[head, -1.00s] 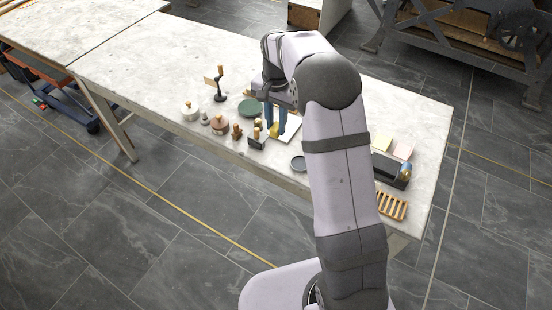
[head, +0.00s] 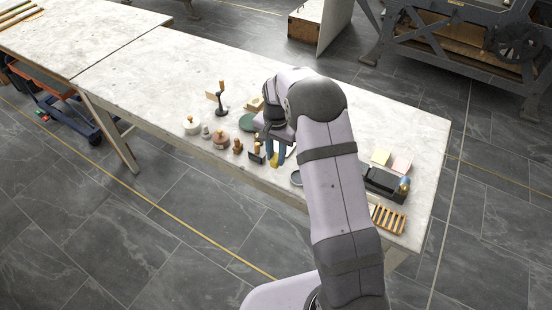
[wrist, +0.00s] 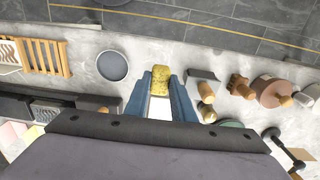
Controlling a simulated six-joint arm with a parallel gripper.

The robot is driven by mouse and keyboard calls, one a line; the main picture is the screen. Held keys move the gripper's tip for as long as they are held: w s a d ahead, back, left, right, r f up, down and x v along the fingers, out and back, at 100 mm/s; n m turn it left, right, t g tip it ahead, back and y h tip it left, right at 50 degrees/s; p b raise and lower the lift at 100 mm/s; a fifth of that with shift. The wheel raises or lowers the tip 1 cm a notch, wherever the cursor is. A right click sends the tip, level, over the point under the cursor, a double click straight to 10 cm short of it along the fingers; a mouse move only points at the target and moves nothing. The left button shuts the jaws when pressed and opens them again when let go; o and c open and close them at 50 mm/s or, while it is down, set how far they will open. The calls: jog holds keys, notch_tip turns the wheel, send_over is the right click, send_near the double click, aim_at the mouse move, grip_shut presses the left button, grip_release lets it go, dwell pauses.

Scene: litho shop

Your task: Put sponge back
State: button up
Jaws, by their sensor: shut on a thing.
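The yellow sponge (wrist: 160,82) is gripped between the blue fingers of my gripper (wrist: 160,90) in the wrist view. In the head view the sponge (head: 274,160) shows at the fingertips of my gripper (head: 276,156), near the table's front edge. I cannot tell whether it touches the table. A round grey dish (wrist: 112,66) lies to the left of the sponge in the wrist view, apart from it; it is partly behind my arm in the head view (head: 296,178). A slatted wooden rack (wrist: 45,54) is at the wrist view's left, and at the table's right end in the head view (head: 388,219).
A small dark block with a wooden handle (head: 257,153), brown and white round pieces (head: 221,139) and a green disc (head: 248,122) stand left of my gripper. A dark tray (head: 382,182) and pale pads (head: 401,164) lie right of my arm. The table's far side is mostly clear.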

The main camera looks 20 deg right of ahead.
aim_at(276, 158)
jog(key=shift+f, duration=1.15)
jog(key=shift+f, duration=0.2)
jog(key=o, duration=0.9)
notch_tip(276, 158, up, 12)
jog(key=b, duration=0.3)
jog(key=s+f+n, duration=0.1)
jog(key=s+n, duration=0.2)
jog(key=s, duration=0.6)
jog(key=s+a+f+n, duration=0.1)
jog(key=s+n, duration=0.2)
jog(key=s, duration=0.6)
jog(key=s+f+n, duration=0.1)
jog(key=s+n, duration=0.2)
jog(key=s, duration=0.7)
jog(key=shift+a+p, duration=0.25)
jog(key=shift+p, duration=0.05)
